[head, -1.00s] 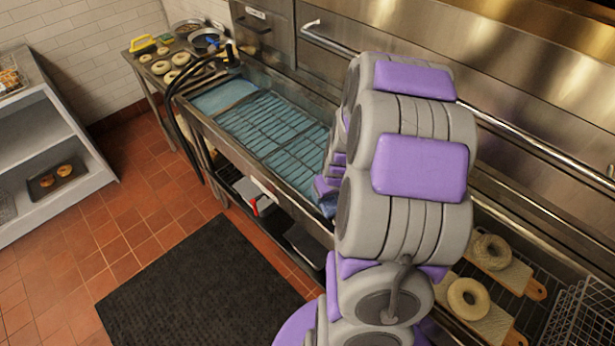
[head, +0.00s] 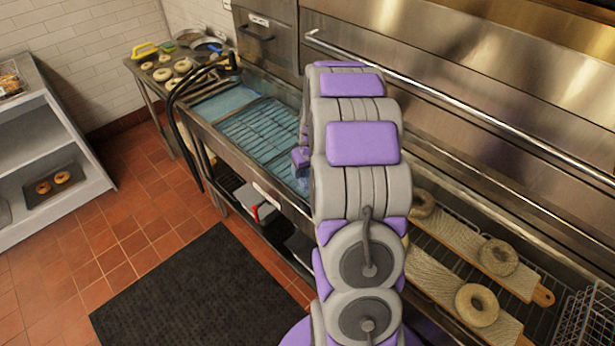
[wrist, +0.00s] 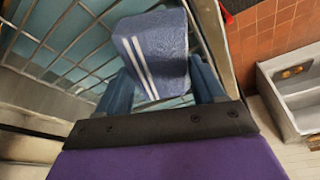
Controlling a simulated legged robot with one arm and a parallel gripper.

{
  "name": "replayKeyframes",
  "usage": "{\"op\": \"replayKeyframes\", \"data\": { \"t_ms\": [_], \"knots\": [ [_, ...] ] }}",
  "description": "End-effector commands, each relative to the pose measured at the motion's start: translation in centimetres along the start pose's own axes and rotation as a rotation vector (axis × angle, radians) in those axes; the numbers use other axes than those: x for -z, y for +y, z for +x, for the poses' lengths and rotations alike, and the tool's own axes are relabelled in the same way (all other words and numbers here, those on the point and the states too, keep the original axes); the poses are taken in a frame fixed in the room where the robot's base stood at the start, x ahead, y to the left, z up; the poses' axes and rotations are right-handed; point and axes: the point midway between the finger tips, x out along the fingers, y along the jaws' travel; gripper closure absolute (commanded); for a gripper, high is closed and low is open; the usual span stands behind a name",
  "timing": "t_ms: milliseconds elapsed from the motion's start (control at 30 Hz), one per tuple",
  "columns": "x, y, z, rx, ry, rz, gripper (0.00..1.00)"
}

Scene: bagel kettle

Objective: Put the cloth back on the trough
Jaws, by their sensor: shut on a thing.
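The cloth (wrist: 158,50) is blue with two white stripes and shows in the wrist view between the blue fingers of my gripper (wrist: 163,74). My gripper is shut on it, and the cloth hangs folded. The trough (head: 283,193) is a long metal basin with blue water and wire racks, left of my arm in the head view. In the wrist view its racks and rim (wrist: 213,35) lie below and around the cloth. I cannot tell whether the cloth touches the rim. In the head view my arm hides most of the gripper and cloth.
Wooden boards with bagels (head: 478,303) lie at the right. A side table (head: 152,82) with bagels and bowls stands beyond the trough. A grey shelf (head: 50,135) stands at the left. A black mat (head: 185,295) lies on open tiled floor.

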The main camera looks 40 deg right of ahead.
Motion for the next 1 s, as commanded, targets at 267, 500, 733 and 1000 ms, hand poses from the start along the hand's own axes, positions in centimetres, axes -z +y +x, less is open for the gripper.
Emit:
{"op": "replayKeyframes", "data": {
  "t_ms": [267,500,733,1000],
  "knots": [
    [-0.2,0.4,2.2,0.006,-0.005,0.003,0.6],
    [-0.8,0.2,3.8,0.002,-0.004,0.002,0.65],
    [-0.8,0.1,3.7,0.002,-0.005,0.001,0.19],
    [-0.7,0.3,3.7,0.003,-0.003,0.002,0.06]
  ]
}}
